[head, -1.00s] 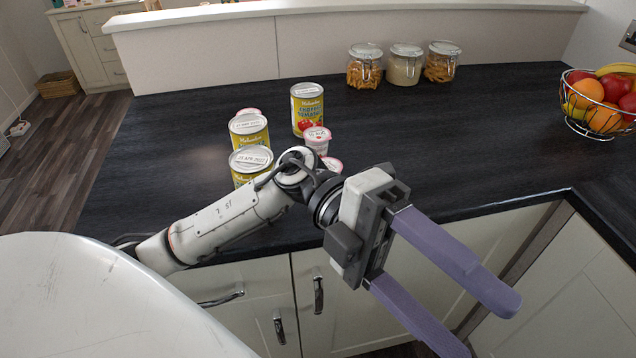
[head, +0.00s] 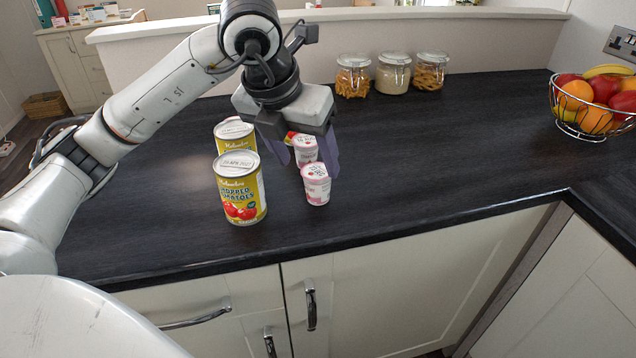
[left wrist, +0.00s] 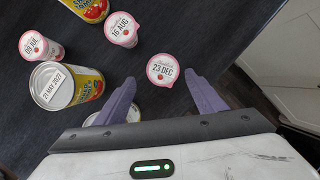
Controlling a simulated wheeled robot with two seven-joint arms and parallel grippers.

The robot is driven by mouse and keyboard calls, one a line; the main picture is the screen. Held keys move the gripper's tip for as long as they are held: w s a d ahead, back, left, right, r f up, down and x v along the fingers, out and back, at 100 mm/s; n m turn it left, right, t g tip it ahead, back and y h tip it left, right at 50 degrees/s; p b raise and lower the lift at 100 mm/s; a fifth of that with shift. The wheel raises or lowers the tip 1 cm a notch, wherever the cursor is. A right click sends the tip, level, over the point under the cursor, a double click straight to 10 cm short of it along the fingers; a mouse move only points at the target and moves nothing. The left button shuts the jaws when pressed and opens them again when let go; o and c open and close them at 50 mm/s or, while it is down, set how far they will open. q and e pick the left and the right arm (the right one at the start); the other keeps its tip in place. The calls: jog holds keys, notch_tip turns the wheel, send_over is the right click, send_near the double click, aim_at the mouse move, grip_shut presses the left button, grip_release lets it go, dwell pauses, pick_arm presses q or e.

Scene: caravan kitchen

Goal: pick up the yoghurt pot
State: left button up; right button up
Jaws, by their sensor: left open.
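The yoghurt pots are small and white-pink with dated lids. The front pot (head: 317,190) stands upright on the dark worktop; in the left wrist view its lid reads 23 DEC (left wrist: 164,70). A second pot (head: 304,151) stands just behind it, lid 16 AUG (left wrist: 121,29). A third pot (left wrist: 40,47), lid 09 JUL, shows only in the left wrist view. My left gripper (head: 307,162) is open and empty, pointing down over the pots; in the left wrist view the 23 DEC pot lies just ahead between its fingertips (left wrist: 160,79). My right gripper is not in view.
Chopped-tomato cans stand left of the pots, one in front (head: 240,187) and one behind it (head: 234,133). Another can (left wrist: 91,8) is near the 16 AUG pot. Glass jars (head: 393,73) and a fruit basket (head: 594,103) are farther back. The worktop right of the pots is clear.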

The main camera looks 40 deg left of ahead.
aim_at(317, 171)
pick_arm(q)
jog(key=x, duration=0.5)
jog(key=shift+w+d+f+p, duration=0.25)
jog(key=shift+w+p, duration=0.1)
jog(key=shift+w, duration=0.1)
jog(key=shift+c, duration=0.3)
jog(key=shift+r, duration=0.1)
jog(key=c, duration=1.1)
